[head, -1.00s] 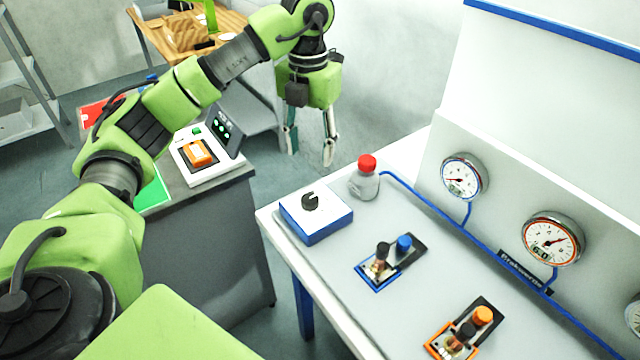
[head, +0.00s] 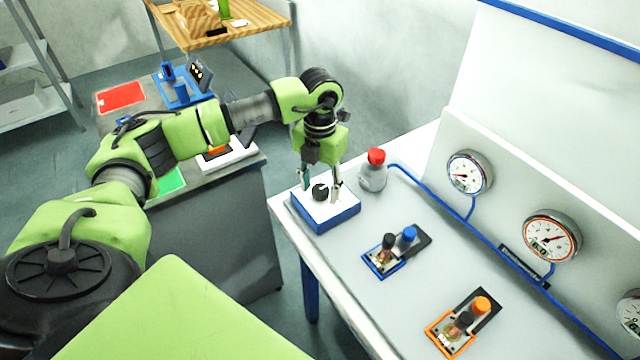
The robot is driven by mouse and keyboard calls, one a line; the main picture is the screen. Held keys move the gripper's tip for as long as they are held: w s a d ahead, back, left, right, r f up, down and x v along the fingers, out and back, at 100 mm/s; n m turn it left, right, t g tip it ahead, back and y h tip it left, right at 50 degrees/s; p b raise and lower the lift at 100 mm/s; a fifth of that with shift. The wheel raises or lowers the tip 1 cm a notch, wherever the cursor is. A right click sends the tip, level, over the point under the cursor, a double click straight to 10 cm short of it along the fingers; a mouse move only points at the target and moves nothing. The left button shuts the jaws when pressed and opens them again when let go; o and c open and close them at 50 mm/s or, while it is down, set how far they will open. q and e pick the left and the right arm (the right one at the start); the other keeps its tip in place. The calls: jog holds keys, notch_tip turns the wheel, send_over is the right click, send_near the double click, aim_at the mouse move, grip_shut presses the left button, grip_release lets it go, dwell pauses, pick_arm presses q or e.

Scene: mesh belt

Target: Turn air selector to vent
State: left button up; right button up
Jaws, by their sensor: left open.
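The air selector is a black knob (head: 320,192) on a white-topped box with blue sides (head: 328,218), at the left end of the grey bench. My left gripper (head: 319,194) points down over the box. Its fingers are open, one to the left of the knob and one to the right. I cannot tell whether either finger touches the knob. Any vent marking is too small to read. My right gripper is not in view.
A red-capped bottle (head: 373,170) stands close to the right of the box. Blue (head: 396,251) and orange (head: 463,324) valve blocks sit nearer on the bench. Gauges (head: 468,173) line the back panel. A grey side table (head: 215,245) stands left, across a gap.

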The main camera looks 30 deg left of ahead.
pick_arm(q)
jog(key=shift+c, duration=0.7)
jog(key=c, duration=1)
jog(key=shift+o, duration=0.2)
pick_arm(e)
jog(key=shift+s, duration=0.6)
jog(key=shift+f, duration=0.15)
